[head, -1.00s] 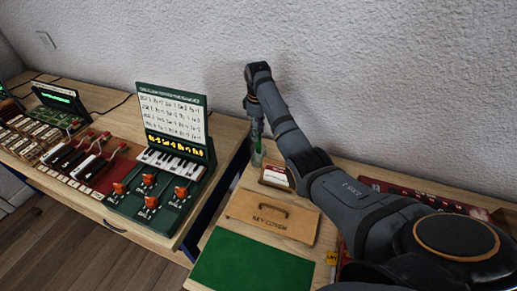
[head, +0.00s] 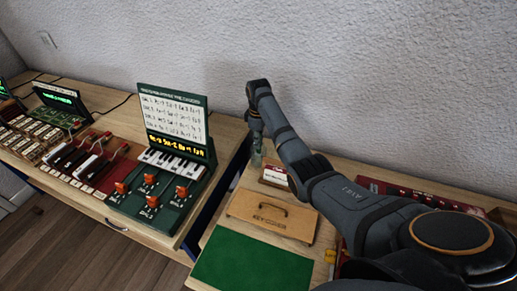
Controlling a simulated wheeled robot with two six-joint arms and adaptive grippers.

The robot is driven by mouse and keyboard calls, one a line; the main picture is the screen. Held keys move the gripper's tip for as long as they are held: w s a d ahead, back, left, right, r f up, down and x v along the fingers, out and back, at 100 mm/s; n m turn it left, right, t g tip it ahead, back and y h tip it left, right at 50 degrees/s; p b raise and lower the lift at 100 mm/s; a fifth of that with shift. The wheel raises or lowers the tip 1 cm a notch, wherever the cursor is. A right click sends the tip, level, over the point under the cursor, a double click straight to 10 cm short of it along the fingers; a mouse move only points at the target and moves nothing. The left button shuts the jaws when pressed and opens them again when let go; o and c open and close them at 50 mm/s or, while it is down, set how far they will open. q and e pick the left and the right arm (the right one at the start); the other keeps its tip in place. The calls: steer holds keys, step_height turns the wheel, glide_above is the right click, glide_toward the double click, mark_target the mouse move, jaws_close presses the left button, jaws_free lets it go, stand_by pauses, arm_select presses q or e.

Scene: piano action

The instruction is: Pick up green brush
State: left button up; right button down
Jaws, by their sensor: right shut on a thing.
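My right arm reaches over the right table, and my right gripper (head: 257,136) points down at its far left corner. It is shut on the green brush (head: 258,147), of which only a thin bit shows below the fingers. The brush stands upright in a small clear cup (head: 257,159), and its lower end is hard to make out. My left gripper is not in view.
A wooden key cover box (head: 270,213) with a handle and a green mat (head: 235,262) lie in front. A small labelled block (head: 275,176) sits close to the cup. A keyboard panel with a screen (head: 173,120) stands on the left table. The wall is behind.

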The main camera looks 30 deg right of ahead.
step_height(320, 180, up, 10)
stand_by(0.6)
